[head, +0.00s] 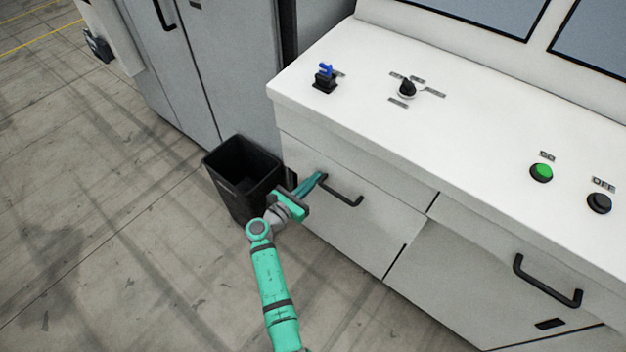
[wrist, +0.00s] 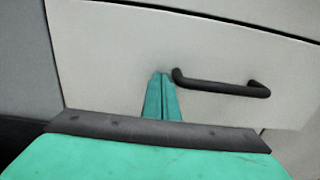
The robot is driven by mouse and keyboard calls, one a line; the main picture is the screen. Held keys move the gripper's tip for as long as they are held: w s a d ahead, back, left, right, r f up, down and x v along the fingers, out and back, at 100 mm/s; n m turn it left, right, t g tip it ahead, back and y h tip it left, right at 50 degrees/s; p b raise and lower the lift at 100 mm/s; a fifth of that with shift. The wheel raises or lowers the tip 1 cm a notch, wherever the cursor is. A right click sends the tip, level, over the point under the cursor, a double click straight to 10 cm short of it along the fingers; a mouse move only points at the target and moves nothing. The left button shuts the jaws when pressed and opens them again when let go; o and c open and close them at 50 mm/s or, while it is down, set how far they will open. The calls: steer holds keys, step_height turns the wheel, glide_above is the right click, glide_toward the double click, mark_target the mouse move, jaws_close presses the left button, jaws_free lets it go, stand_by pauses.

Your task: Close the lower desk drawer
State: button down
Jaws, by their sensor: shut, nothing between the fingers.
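A light grey desk front panel (head: 345,225) with a black bar handle (head: 341,190) is below the white desk top. It also fills much of the wrist view (wrist: 110,60), with its handle (wrist: 222,87) right of centre. My teal gripper (head: 321,177) is shut and empty, its fingertips at the left end of the handle. In the wrist view the closed fingers (wrist: 162,78) point at the panel just left of the handle; whether they touch it I cannot tell. A dark line runs along the panel's top edge. How far this panel stands out, I cannot tell.
A black bin (head: 243,175) stands on the floor close left of my gripper. A second front (head: 480,270) with a black handle (head: 548,283) is at right. The desk top (head: 450,125) carries switches and a green button (head: 541,172). Floor at left is clear.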

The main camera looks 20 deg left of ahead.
steer(key=v, duration=1.3)
steer(key=shift+s+a, duration=0.25)
steer(key=shift+s, duration=0.05)
steer(key=shift+f, duration=0.1)
steer(key=s+d+f+m+g+y, duration=0.45)
steer(key=s+d+f+m, duration=0.25)
steer(key=s+d+f, duration=0.6)
steer(key=s+d+m+y, duration=0.25)
steer(key=s+m, duration=0.45)
steer(key=s, duration=0.4)
steer(key=s+d+r+m+t, duration=0.1)
steer(key=s+d+r+m, duration=0.1)
steer(key=s+r+m, duration=0.2)
steer(key=s+d+r+m+t, duration=0.1)
steer(key=s+d+r+m, duration=0.2)
steer(key=r+m, duration=0.4)
steer(key=s+d+r+m+t, duration=0.1)
steer(key=s+d+r+m, duration=0.2)
steer(key=r, duration=0.8)
steer(key=s+m, duration=0.2)
steer(key=m, duration=0.1)
steer(key=shift+s+r, duration=0.15)
steer(key=shift+s, duration=0.2)
steer(key=shift+a, duration=0.15)
